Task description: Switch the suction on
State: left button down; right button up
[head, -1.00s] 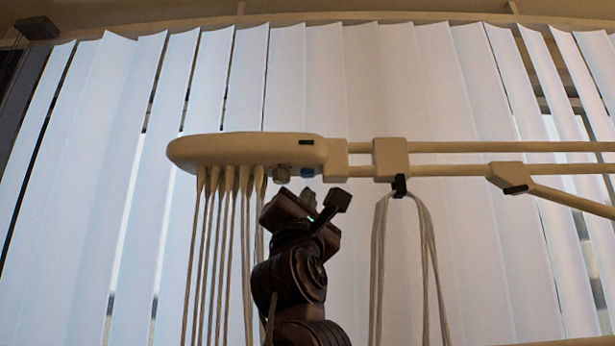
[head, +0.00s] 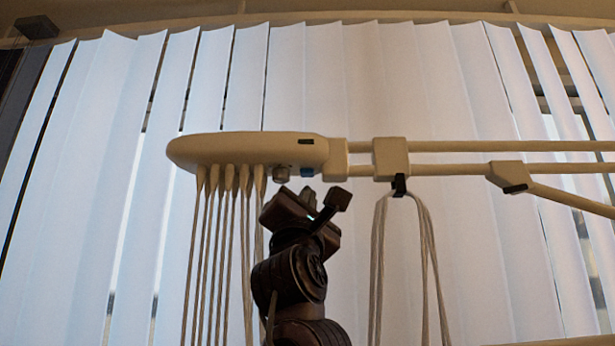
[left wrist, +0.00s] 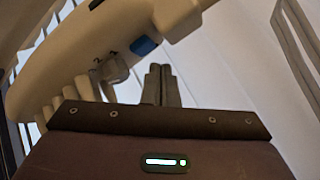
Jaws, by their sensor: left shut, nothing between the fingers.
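A cream dental-style unit head (head: 235,150) hangs on an overhead arm. A grey knob (head: 281,173) and a small blue patch (head: 307,172), perhaps a button, sit on its underside. A small dark rectangle (head: 306,141) is on its side. My left gripper (head: 307,194) points up just below the blue patch, its fingers together and empty. In the left wrist view, the shut fingers (left wrist: 161,85) stand below the blue patch (left wrist: 143,46), with the knob (left wrist: 112,70) to their left. A gap shows between fingertips and blue patch there. No part is labelled as suction. My right gripper is not in view.
Several hoses (head: 215,250) hang from the unit just left of my left arm. A looped hose (head: 378,260) hangs from a hook to its right. Horizontal arm bars (head: 470,147) run to the right edge. White vertical blinds (head: 490,270) fill the background.

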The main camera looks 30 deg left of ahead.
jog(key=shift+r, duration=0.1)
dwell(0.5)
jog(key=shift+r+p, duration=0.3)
jog(key=shift+p, duration=0.1)
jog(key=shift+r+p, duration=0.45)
dwell(0.6)
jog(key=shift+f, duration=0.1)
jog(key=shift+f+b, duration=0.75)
jog(key=shift+b, duration=0.1)
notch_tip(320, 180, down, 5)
jog(key=b, duration=0.4)
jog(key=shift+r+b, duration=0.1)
jog(key=shift+b, duration=0.3)
